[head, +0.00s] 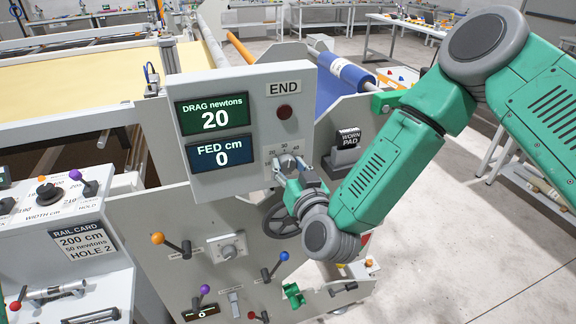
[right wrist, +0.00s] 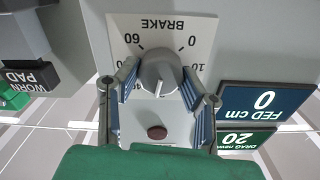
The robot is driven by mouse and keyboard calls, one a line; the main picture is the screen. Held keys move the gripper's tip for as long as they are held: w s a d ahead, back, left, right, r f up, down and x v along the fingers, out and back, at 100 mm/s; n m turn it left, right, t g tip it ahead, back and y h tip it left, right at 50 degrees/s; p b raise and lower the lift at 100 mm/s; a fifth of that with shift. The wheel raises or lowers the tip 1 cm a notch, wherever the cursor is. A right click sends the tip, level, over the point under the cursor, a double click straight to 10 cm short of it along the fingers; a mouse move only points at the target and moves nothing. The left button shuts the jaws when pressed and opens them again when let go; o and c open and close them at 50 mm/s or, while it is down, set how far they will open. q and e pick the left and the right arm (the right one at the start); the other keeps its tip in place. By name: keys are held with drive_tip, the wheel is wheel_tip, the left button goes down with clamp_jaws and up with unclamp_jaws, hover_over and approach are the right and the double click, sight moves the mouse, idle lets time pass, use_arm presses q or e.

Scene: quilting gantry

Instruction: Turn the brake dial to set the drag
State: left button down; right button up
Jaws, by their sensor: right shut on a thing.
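The brake dial (head: 288,163) is a grey knob low on the grey console panel; in the right wrist view the dial (right wrist: 160,72) sits on a white scale plate marked BRAKE, upside down, with 0 and 60 legible. My right gripper (head: 290,172) is shut on the dial, one blue-padded finger on each side; both fingers of the gripper (right wrist: 160,95) show in the wrist view. The drag display (head: 216,117) reads 20 newtons. The fed display (head: 221,152) reads 0 cm. My left gripper is out of view.
The rail card (head: 82,241) reads 200 cm, 50 newtons, HOLE 2. A red END button (head: 284,112) sits above the dial. A black handwheel (head: 280,220) and several coloured levers are below. A WORN PAD block (head: 345,155) stands right of the panel.

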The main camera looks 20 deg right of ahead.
drive_tip(key=shift+f+m+b, duration=0.15)
drive_tip(key=shift+m+b, duration=0.5)
drive_tip(key=shift+m, duration=0.15)
drive_tip(key=shift+m+b, duration=0.5)
drive_tip(key=shift+m, duration=0.5)
drive_tip(key=o, duration=1.2)
drive_tip(key=shift+c, duration=0.2)
drive_tip(key=shift+d, duration=0.1)
drive_tip(key=shift+s, duration=0.1)
drive_tip(key=shift+s, duration=0.3)
drive_tip(key=s, duration=1.1)
drive_tip(key=shift+d, duration=0.2)
